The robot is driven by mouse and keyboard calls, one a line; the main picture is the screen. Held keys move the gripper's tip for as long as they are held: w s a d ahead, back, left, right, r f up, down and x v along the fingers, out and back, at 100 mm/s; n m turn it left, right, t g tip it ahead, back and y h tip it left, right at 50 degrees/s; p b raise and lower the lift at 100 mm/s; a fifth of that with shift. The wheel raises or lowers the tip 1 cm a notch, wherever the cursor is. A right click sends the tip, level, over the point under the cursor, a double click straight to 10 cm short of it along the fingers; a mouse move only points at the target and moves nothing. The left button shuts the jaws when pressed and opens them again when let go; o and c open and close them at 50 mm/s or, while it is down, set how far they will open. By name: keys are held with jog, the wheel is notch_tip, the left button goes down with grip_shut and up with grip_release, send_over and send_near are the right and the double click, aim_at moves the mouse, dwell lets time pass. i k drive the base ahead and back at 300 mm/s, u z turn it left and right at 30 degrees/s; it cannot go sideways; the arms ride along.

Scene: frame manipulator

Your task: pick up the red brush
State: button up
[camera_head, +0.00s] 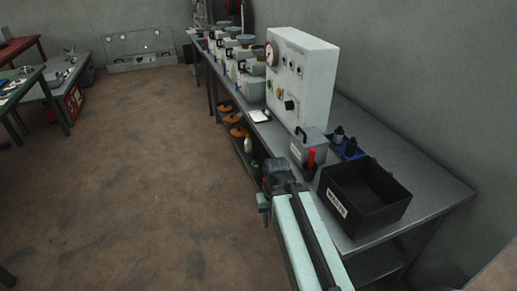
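A slim red upright thing, which looks like the red brush (311,158), stands at the front of the grey metal bench. Its lower end is at a small dark holder, and I cannot tell how it sits there. My gripper (264,212) is at the end of my pale green arm, off the front edge of the bench. It is to the left of the red brush, apart from it. The fingers are small and dark, and whether they are open or shut does not show.
A black labelled box (338,204) stands right of the brush. A grey box (308,145) is behind it, with a blue tray (345,150) of dark bottles. A white gauge cabinet (302,80) stands farther back. Orange items (235,121) lie on the lower shelf. The floor (140,180) left is clear.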

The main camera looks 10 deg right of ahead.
aim_at(312, 154)
jog(key=u, duration=0.45)
jog(key=i, duration=0.75)
jog(key=u, duration=0.4)
jog(key=k, duration=0.7)
jog(key=u, duration=0.25)
jog(key=i, duration=0.7)
jog(key=z, duration=0.15)
